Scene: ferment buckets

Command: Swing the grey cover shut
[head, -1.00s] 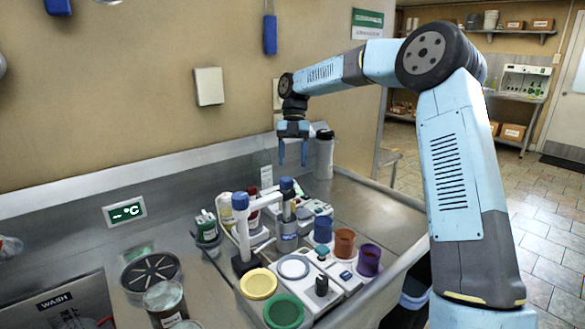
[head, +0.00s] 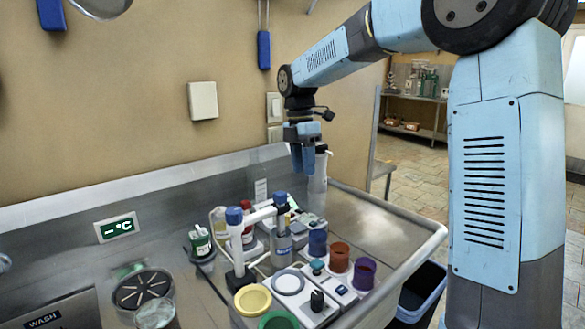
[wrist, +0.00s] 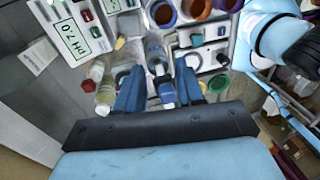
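My gripper (head: 303,167) hangs fingers down above the back right of the steel counter, near the wall. In the wrist view my gripper (wrist: 161,80) has its two blue fingers spread, with nothing held between them. A round grey piece (head: 288,282) lies on the white unit, beside the yellow bucket (head: 253,300); I cannot tell whether it is the grey cover or a rim. No clearly open, hinged grey cover can be made out. My gripper is up and behind this piece, not touching it.
Blue (head: 318,243), brown (head: 340,257) and purple (head: 364,273) cups stand at the right of the unit, a green bucket (head: 279,320) in front. The counter's right end (head: 385,222) is bare.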

